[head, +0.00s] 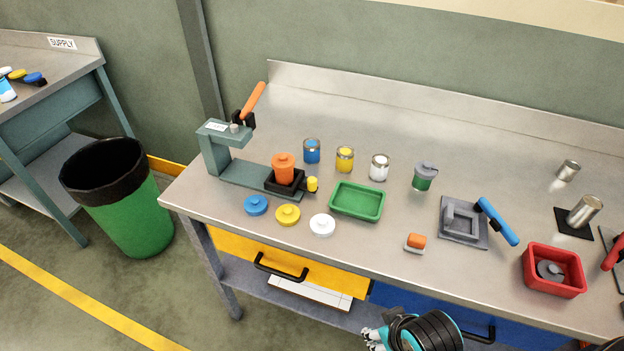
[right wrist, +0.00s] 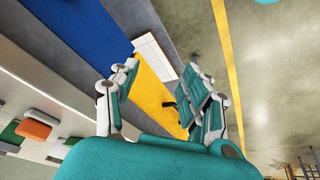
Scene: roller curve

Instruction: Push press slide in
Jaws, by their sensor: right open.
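A grey-green press (head: 215,155) with a raised orange lever (head: 254,100) stands at the left end of the bench. Its black slide (head: 284,182) sits out in front of the press head, to the right. An orange can with an orange lid (head: 283,167) stands upright in the slide. A yellow knob (head: 312,184) is on the slide's right side. My right gripper (head: 371,338) is low in front of the bench, well apart from the press. In the right wrist view it is open and empty (right wrist: 160,80). My left gripper is not in view.
Blue, yellow and white lids (head: 288,215) lie before the press. A green tray (head: 357,201), several cans (head: 345,159), a grey fixture with blue handle (head: 462,222) and a red bin (head: 553,270) occupy the bench. The yellow drawer's black handle (head: 280,268) juts out below. A green trash bin (head: 125,205) stands left.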

